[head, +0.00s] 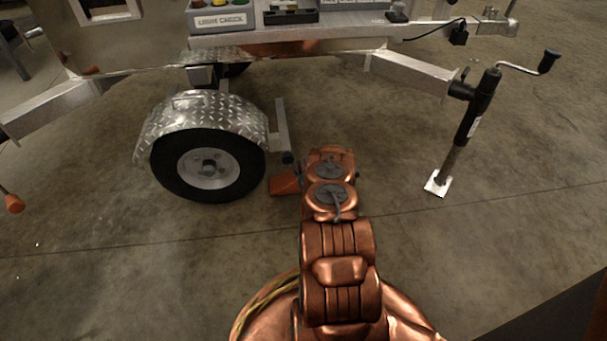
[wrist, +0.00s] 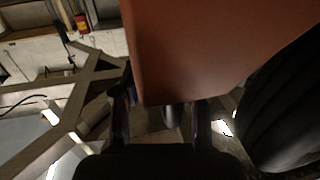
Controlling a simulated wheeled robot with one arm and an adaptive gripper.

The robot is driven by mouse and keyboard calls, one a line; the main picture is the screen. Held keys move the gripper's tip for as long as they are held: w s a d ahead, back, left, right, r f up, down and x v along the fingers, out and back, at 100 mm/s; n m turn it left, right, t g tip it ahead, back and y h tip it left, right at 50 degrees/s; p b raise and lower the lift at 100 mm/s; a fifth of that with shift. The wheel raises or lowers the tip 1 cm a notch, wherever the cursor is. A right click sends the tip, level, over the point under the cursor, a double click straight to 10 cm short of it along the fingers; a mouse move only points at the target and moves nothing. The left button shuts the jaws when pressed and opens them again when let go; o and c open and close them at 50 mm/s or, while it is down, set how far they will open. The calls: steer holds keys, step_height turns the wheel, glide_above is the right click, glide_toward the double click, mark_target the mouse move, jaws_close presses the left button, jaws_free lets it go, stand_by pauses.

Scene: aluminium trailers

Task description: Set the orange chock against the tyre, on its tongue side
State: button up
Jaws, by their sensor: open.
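The tyre (head: 165,165) stands on the floor under a silver tread-plate fender, at the left of the head view. The orange chock (head: 285,184) is on the floor just right of it, on the side of the jack and tongue. My arm partly hides the chock. It fills the top middle of the wrist view (wrist: 205,50), with the dark tyre (wrist: 290,110) to its right. Chock and tyre look very close, but I cannot tell whether they touch. My gripper (wrist: 160,120) is open, its fingers apart at the chock's near end. The arm hides it in the head view.
The trailer frame (head: 415,72) runs above and behind the tyre. A jack (head: 475,115) with its foot on the floor stands at the right. An orange-tipped handle (head: 14,204) shows at the left edge. The concrete floor between arm and jack is clear.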

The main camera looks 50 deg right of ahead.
steer(key=shift+w+d+r, duration=0.1)
steer(key=shift+w+d, duration=0.2)
steer(key=shift+w, duration=0.35)
jaws_close()
stand_by(0.4)
